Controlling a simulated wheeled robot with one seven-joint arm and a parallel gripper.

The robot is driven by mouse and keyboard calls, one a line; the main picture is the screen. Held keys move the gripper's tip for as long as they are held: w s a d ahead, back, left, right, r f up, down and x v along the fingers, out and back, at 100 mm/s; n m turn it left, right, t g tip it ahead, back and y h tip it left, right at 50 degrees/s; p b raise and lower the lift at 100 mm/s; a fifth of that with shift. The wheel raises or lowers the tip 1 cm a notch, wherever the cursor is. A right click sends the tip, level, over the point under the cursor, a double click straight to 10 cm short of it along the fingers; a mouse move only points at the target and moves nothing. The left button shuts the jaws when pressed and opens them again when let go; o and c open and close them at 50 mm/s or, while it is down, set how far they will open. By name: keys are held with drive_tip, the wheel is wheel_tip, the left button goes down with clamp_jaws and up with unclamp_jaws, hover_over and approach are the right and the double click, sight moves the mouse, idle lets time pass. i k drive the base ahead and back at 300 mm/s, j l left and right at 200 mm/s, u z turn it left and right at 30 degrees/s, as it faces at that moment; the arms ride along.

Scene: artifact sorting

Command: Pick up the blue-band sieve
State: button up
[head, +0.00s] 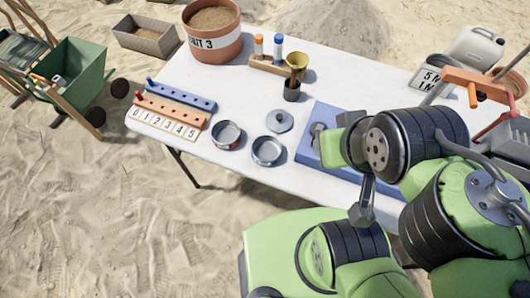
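Two round metal sieves stand on the white table near its front edge. The blue-band sieve (267,151) is the right one, with a bluish-grey band around its side. The other sieve (227,135) stands to its left and shows a reddish band. They are close together but apart. My gripper (362,212) is at the dark end part of my green arm, right of and nearer than the blue-band sieve, clear of it. Its fingers are too small and dark to tell open from shut. I see nothing held in it.
A grey lid (280,121) lies just behind the blue-band sieve. A dark cup (292,92) with a brass funnel stands behind that. A numbered strip (164,122) and peg rails lie left. A blue mat (310,150) lies right, partly hidden by my arm.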

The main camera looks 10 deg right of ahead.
sight(266, 149)
drive_tip(key=z, duration=1.55)
drive_tip(key=k+u, duration=0.1)
drive_tip(key=u, duration=0.3)
drive_tip(key=j+u, duration=0.15)
drive_tip(key=u, duration=0.2)
drive_tip(key=k+j+u, duration=0.1)
drive_tip(key=u, duration=0.3)
drive_tip(key=j+u, duration=0.1)
drive_tip(key=u, duration=0.3)
drive_tip(key=i+j+z, duration=0.1)
drive_tip(key=j+z, duration=0.4)
drive_tip(key=j, duration=1.25)
